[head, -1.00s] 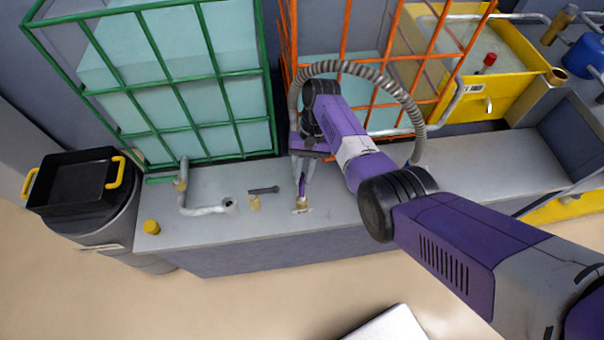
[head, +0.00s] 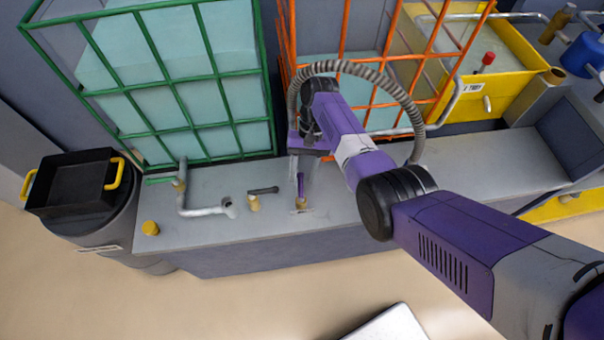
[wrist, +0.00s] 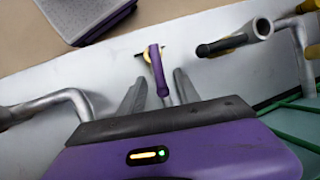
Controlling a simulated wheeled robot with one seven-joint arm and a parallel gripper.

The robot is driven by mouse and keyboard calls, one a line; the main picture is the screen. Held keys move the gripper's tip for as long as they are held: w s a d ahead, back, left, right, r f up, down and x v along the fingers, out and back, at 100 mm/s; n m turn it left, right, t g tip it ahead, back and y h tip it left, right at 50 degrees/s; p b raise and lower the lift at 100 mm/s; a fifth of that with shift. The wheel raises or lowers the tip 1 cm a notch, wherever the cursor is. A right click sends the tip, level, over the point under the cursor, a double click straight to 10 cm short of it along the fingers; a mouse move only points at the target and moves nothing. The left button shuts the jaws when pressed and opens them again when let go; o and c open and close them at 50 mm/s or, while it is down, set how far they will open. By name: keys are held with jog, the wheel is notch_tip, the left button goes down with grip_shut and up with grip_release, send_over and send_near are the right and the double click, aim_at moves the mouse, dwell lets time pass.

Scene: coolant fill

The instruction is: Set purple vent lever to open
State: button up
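The purple vent lever (head: 300,184) stands on a brass valve (head: 302,203) near the front edge of the grey bench. In the wrist view the purple lever (wrist: 157,72) lies between and just ahead of my two grey fingers. My gripper (wrist: 160,80) has its fingers spread apart, one on each side of the lever, with gaps showing. In the head view my gripper (head: 304,168) is over the bench at the lever; its fingers are small and partly blurred there. The lever's base plate (wrist: 143,53) shows beyond its handle.
A dark-handled valve (head: 256,195) and a grey pipe (head: 200,210) stand to the left. Green (head: 140,165) and orange (head: 290,60) cages rise behind. A black tray (head: 75,185) sits on a drum at far left. The bench right of the lever (head: 470,165) is clear.

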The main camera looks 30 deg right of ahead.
jog(key=v, duration=0.7)
jog(key=shift+d+r, duration=0.1)
jog(key=shift+c, duration=0.5)
